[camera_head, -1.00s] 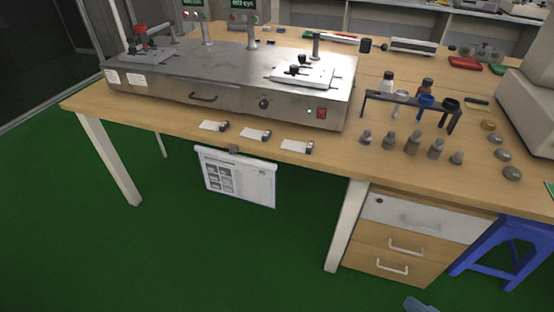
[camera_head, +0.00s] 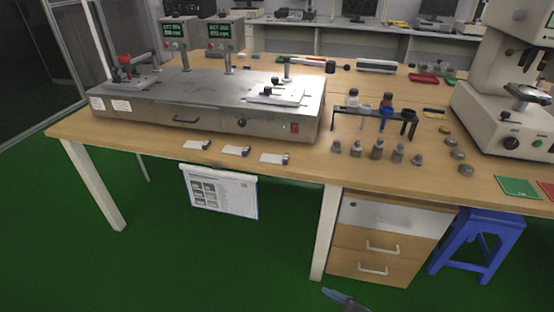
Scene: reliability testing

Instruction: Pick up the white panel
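Three small white panels lie in a row along the table's front edge, each with a dark piece at its right end: left (camera_head: 195,145), middle (camera_head: 234,151) and right (camera_head: 272,158). A larger white plate (camera_head: 262,97) with black knobs sits on the right of the steel machine. I cannot tell which one the task means. What seems to be my gripper (camera_head: 343,299) shows as a small blue-grey tip at the bottom edge, low in front of the drawers and well apart from the panels. Most of it is out of frame, and its fingers cannot be made out.
The steel machine (camera_head: 170,108) stands behind the small panels. Several grey weights (camera_head: 377,149) and a black rack (camera_head: 350,110) stand to their right. A printed sheet (camera_head: 220,192) hangs below the table edge. A drawer unit (camera_head: 380,243) and blue stool (camera_head: 480,240) stand below right.

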